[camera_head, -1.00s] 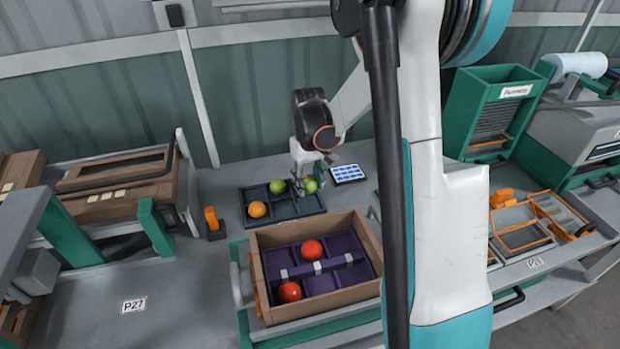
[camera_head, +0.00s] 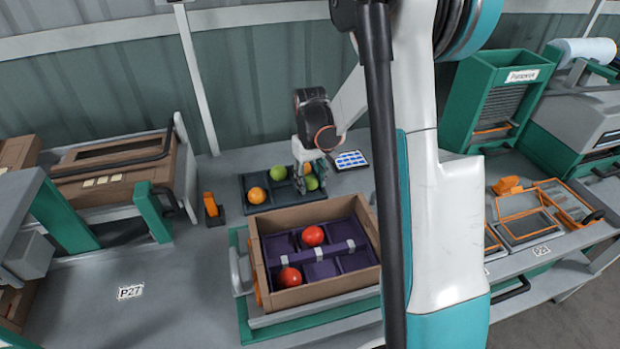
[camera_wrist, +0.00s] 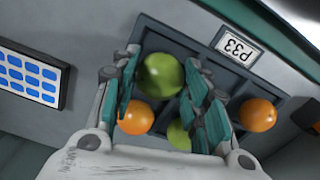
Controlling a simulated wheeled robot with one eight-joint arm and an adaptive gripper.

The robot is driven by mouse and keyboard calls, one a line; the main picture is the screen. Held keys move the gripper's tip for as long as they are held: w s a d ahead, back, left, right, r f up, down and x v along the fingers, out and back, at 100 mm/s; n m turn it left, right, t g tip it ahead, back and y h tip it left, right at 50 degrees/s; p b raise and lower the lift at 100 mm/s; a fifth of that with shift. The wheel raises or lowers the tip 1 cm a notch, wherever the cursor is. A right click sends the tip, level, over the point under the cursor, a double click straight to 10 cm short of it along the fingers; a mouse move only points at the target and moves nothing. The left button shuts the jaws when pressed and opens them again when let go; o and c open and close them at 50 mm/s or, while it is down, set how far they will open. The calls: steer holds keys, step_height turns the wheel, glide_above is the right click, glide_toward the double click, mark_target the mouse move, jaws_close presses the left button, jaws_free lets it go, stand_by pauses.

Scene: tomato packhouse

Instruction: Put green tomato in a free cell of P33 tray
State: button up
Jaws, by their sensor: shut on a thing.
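My gripper (camera_head: 311,184) is shut on a green tomato (camera_wrist: 160,75), with one finger on each side of it in the wrist view. The held tomato also shows in the head view (camera_head: 312,183), at the tray's right, near side. The dark P33 tray (camera_wrist: 268,87) lies below, its label (camera_wrist: 235,47) on the near edge. I cannot tell whether the held tomato touches the tray. Another green tomato (camera_head: 278,173) sits in the tray's far row. One orange tomato (camera_head: 257,195) is at the left; another (camera_wrist: 136,117) is at the far right, partly hidden by my finger.
A brown crate (camera_head: 318,296) with purple dividers and two red tomatoes (camera_head: 312,235) stands in front of the tray. A panel with blue squares (camera_head: 351,160) lies right of the tray. An orange-topped tool (camera_head: 211,205) stands at its left.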

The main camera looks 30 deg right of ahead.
steer(key=shift+f+b, duration=0.45)
steer(key=shift+f, duration=0.1)
stand_by(0.5)
steer(key=o, duration=0.8)
steer(key=shift+o, duration=0.2)
steer(key=c, duration=0.3)
steer(key=shift+c, duration=0.2)
steer(key=shift+r+p, duration=2.3)
steer(key=shift+r, duration=1.25)
